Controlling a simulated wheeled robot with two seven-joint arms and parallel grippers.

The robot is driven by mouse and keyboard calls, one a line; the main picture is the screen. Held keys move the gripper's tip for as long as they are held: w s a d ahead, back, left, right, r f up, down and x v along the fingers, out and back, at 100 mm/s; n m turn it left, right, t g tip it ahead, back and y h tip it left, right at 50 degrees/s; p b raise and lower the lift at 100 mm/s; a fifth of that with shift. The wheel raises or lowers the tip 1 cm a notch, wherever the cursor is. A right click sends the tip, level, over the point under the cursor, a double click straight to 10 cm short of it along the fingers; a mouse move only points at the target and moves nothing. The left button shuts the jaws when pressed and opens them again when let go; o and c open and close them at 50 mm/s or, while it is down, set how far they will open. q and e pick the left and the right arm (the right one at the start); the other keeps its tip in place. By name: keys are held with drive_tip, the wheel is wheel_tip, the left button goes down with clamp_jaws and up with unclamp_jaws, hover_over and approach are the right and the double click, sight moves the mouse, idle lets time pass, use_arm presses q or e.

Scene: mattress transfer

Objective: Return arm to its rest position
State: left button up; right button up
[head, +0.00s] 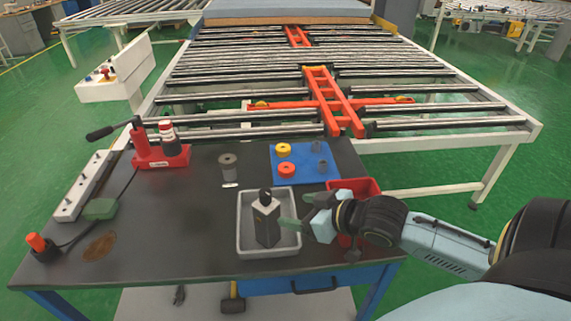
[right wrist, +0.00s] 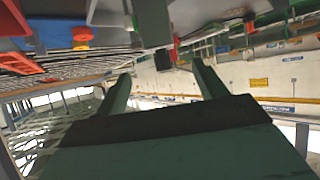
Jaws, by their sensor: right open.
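My right arm reaches in from the right in the head view. Its right gripper (head: 296,212) is over the right side of the grey tray, with green fingers pointing left. A black box-shaped object (head: 266,222) with a dark top stands upright in the grey tray (head: 242,247), just left of the fingers. I cannot tell whether they touch it. In the right wrist view the two green fingers (right wrist: 163,82) are spread wide with nothing held between them. My left gripper is not in view.
The dark workbench (head: 190,235) holds a red tool (head: 160,153), a grey cylinder (head: 228,165), a blue mat (head: 302,176) with small round parts, and a red bin (head: 365,186) behind my right gripper. A roller conveyor (head: 230,95) stands behind.

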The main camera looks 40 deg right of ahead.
drive_tip(key=s+a+f+g+h, duration=0.1)
drive_tip(key=s+a+f+g, duration=0.35)
drive_tip(key=s, duration=0.35)
drive_tip(key=s+a+f+g+h, duration=0.2)
drive_tip(key=s+a+f+g, duration=0.3)
drive_tip(key=s, duration=0.3)
wheel_tip(320, 180, down, 24)
drive_tip(key=s, duration=0.1)
drive_tip(key=s+d+f+g+b, duration=0.1)
drive_tip(key=s+d+f, duration=0.1)
drive_tip(key=s+f, duration=1.4)
drive_tip(key=shift+s+d+f+b, duration=0.25)
drive_tip(key=shift+f+b, duration=0.15)
drive_tip(key=shift+f, duration=0.25)
